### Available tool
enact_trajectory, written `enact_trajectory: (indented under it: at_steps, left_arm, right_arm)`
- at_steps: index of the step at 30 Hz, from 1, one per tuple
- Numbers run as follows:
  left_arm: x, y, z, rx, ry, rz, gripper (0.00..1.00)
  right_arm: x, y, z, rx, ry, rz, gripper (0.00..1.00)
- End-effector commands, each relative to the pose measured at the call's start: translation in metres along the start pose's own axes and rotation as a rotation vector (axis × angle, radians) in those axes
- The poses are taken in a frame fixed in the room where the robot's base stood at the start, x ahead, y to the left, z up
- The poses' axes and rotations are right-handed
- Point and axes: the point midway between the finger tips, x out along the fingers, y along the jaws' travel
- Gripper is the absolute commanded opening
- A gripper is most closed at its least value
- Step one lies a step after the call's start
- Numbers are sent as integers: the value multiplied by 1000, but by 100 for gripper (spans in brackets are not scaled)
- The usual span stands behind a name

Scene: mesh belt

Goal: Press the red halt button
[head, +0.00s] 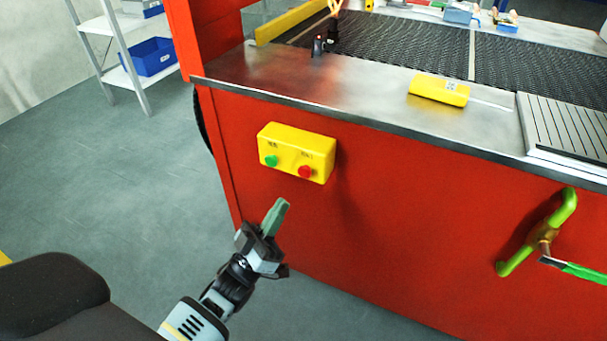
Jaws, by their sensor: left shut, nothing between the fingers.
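The red halt button (305,172) is on the right half of a yellow control box (297,142) fixed to the red front panel of the machine. A green button (271,161) sits to its left on the same box. My left gripper (277,213) is shut and empty, with its greenish fingertips pointing up. In the picture it is below and a little left of the red button, apart from it. Nothing covers the red button.
A metal ledge (265,78) runs above the panel, with a yellow block (438,90) on it and a dark mesh belt (420,45) behind. A green handle (540,235) sticks out at the right. A shelf with a blue bin (150,57) stands at the back left. Floor at left is clear.

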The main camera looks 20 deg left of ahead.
Motion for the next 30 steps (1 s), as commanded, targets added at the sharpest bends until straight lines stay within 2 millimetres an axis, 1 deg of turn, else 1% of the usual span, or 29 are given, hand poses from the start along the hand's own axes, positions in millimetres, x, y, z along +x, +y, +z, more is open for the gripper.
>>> enact_trajectory:
  at_steps: [1, 7, 15, 21, 30]
  left_arm:
    - [4, -4, 5, 0, 1, 0, 0]
    - [21, -17, 18, 1, 0, -1, 0]
    - [40, -31, 32, 0, -1, -1, 0]
    - [46, -34, 35, 0, -1, -1, 0]
    - [47, -35, 35, 1, -1, -1, 0]
  right_arm:
    - [3, 1, 4, -3, -5, 0, 36]
    - [10, 2, 12, -9, -16, -1, 36]
    - [20, 5, 9, -13, -3, 2, 36]
    - [23, 5, 8, -14, 0, 3, 36]
    - [23, 5, 9, -13, -2, 3, 36]
